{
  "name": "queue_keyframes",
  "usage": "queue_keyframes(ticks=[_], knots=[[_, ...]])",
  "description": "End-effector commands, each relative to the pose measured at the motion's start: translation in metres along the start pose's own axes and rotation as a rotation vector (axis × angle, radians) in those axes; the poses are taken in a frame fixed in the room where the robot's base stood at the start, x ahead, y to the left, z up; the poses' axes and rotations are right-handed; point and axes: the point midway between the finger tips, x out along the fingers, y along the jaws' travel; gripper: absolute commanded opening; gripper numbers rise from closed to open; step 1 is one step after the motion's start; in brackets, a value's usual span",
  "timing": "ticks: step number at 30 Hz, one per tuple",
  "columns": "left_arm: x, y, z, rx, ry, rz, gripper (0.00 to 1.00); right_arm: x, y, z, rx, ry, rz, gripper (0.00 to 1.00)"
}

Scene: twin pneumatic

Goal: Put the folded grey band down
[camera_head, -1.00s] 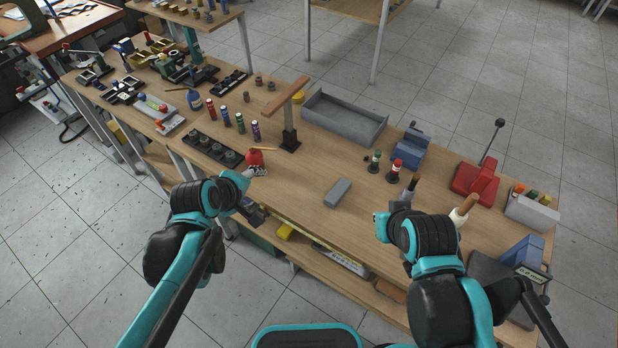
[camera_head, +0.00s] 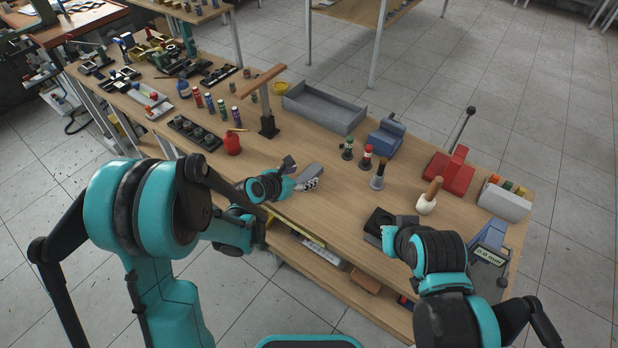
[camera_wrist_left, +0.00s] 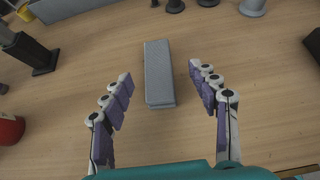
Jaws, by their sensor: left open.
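The folded grey band (camera_head: 311,170) is a flat grey oblong that lies on the wooden bench. In the left wrist view the whole grey band (camera_wrist_left: 159,72) shows, lying lengthwise on the bench ahead of and between the fingers. My left gripper (camera_head: 300,174) is open, and its fingers stand apart from the band on both sides. The open left gripper (camera_wrist_left: 160,82) holds nothing. My right arm is at the right front of the bench; its wrist hides its fingers, so their state cannot be told.
A grey tray (camera_head: 324,112) and a T-shaped wooden stand (camera_head: 267,122) are behind the band. A red bottle (camera_head: 232,144) stands to the left. Dark, red and green stamp-like pieces stand to the right, with a white-based wooden handle (camera_head: 428,199). Bare bench surrounds the band.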

Motion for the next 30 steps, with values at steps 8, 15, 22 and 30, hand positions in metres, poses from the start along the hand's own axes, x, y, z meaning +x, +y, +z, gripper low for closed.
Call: queue_keyframes(ticks=[8,15,22,30], knots=[[0.041,0.003,-0.007,0.003,0.001,-0.001,0.60,0.016,0.000,0.012,0.000,0.000,0.000,0.00],[0.042,0.003,-0.005,0.002,0.001,0.000,0.58,0.015,0.000,0.011,0.000,0.000,0.000,0.00],[0.042,0.003,-0.005,0.003,0.001,0.000,0.06,0.015,0.000,0.011,0.000,0.000,0.000,0.00],[0.041,0.004,-0.004,0.003,0.001,0.000,0.01,0.015,0.000,0.011,0.000,0.000,0.000,0.00]])
